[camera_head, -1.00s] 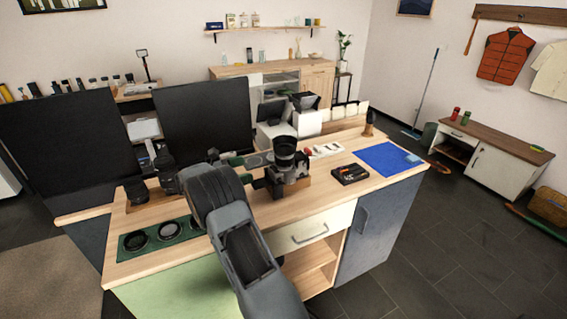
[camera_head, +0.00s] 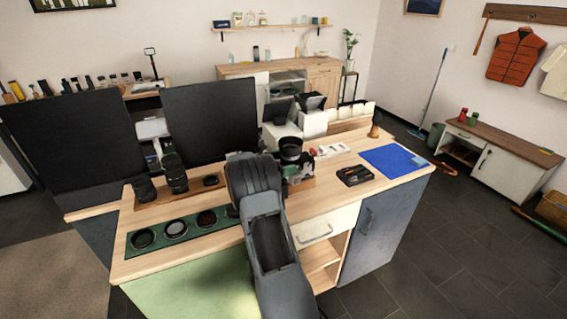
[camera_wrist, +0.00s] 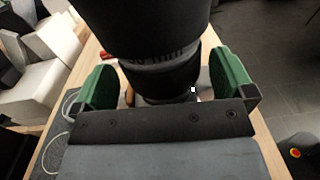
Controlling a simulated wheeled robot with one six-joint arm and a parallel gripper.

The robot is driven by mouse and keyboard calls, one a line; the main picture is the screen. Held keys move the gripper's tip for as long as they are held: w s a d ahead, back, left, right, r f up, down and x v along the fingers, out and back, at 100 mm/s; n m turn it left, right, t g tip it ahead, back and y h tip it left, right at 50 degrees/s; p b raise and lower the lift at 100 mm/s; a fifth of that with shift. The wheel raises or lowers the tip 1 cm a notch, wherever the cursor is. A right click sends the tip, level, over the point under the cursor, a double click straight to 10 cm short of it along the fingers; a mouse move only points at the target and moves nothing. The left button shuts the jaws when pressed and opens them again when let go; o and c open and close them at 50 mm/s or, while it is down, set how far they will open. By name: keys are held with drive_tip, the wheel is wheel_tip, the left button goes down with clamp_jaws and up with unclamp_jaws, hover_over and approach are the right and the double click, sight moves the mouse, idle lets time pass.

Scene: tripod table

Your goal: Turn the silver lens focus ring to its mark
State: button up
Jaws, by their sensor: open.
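The camera's lens stands upright on the workbench; its dark top (camera_head: 290,146) shows just beyond my gripper in the head view. In the wrist view the black lens barrel (camera_wrist: 145,25) fills the top middle. A greyish band (camera_wrist: 165,63) runs around it, and a small white mark (camera_wrist: 193,89) shows lower down at right. I cannot tell surely which band is the silver focus ring. My gripper (camera_wrist: 162,72) is open, with one green finger on each side of the lens. Gaps show between the fingers and the barrel. My arm hides most of the camera body in the head view.
A green mat (camera_head: 157,246) with several round filters lies at the left front of the bench. Spare lenses (camera_head: 174,176) stand behind it. A black box (camera_head: 355,175) and a blue cloth (camera_head: 394,160) lie to the right. Dark panels (camera_head: 208,118) stand at the back.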

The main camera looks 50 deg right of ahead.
drive_tip(key=shift+c, duration=0.2)
drive_tip(key=c, duration=0.9)
drive_tip(key=shift+o, duration=0.2)
drive_tip(key=shift+s+r+n+t+h, duration=0.15)
drive_tip(key=shift+n+t+h, duration=0.25)
drive_tip(key=shift+n+t, duration=0.6)
drive_tip(key=n+t, duration=0.1)
drive_tip(key=t, duration=0.1)
drive_tip(key=n+t+b, duration=0.1)
drive_tip(key=t, duration=0.1)
drive_tip(key=shift+s+h, duration=0.2)
drive_tip(key=shift+h, duration=0.2)
drive_tip(key=shift+a+n+t, duration=0.1)
drive_tip(key=shift+n+t, duration=0.2)
drive_tip(key=shift+t, duration=0.3)
drive_tip(key=o, duration=0.7)
drive_tip(key=shift+w, duration=0.15)
drive_tip(key=shift+o, duration=1)
